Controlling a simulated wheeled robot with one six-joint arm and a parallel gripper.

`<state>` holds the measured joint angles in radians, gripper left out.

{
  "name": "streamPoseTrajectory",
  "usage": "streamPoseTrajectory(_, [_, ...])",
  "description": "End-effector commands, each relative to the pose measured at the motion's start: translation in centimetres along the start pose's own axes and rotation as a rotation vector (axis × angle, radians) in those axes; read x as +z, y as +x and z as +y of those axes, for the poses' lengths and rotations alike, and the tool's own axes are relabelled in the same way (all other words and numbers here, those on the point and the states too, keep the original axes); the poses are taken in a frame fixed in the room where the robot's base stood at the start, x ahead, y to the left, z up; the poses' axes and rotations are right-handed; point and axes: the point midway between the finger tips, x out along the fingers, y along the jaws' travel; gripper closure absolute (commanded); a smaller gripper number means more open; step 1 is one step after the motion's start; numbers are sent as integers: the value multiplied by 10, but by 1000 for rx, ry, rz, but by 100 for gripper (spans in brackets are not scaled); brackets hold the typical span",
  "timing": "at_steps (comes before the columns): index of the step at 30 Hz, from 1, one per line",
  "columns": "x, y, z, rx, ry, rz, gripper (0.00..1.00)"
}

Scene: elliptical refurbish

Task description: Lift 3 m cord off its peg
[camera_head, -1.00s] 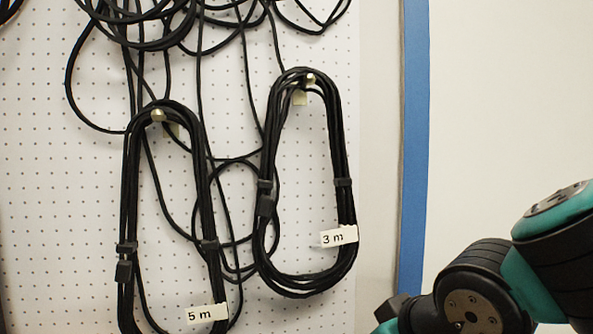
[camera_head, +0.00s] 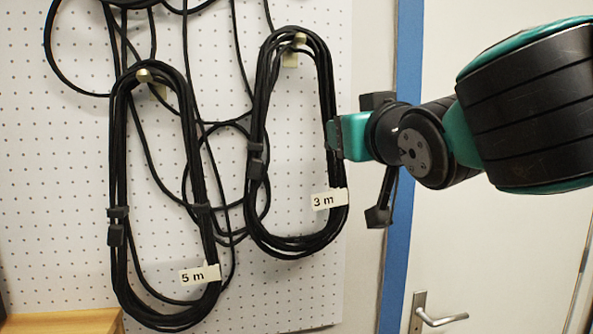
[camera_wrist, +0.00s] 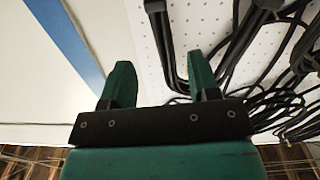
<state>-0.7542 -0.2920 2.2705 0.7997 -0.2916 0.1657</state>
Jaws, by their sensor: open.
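The 3 m cord (camera_head: 331,105) is a black coil hanging as a tall loop from a brass-coloured peg (camera_head: 300,39) on the pegboard. Its white "3 m" tag (camera_head: 329,199) is low on its right side. My gripper (camera_head: 335,136) is at the coil's right side, roughly mid-height, below the peg. In the wrist view my gripper (camera_wrist: 162,82) has its two green fingers apart. A bundle of black strands (camera_wrist: 165,45) shows beyond the gap, near the right finger. I cannot tell whether it lies between the fingers. The far fingertip is partly hidden in the head view.
The 5 m cord (camera_head: 118,170) hangs from its own peg (camera_head: 143,75) to the left. Loose black cords hang behind and between the coils on the pegboard (camera_head: 60,200). A blue strip (camera_head: 402,250) and a door with a handle (camera_head: 435,316) are to the right.

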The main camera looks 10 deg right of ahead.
Motion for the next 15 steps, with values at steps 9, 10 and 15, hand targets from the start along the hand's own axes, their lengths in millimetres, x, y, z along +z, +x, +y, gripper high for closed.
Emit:
streamPoseTrajectory(9, [-4,28,2,3,-7,-1,45])
streamPoseTrajectory(10, [-5,33,2,2,-8,-3,45])
streamPoseTrajectory(15, [-4,58,1,0,-5,-1,45])
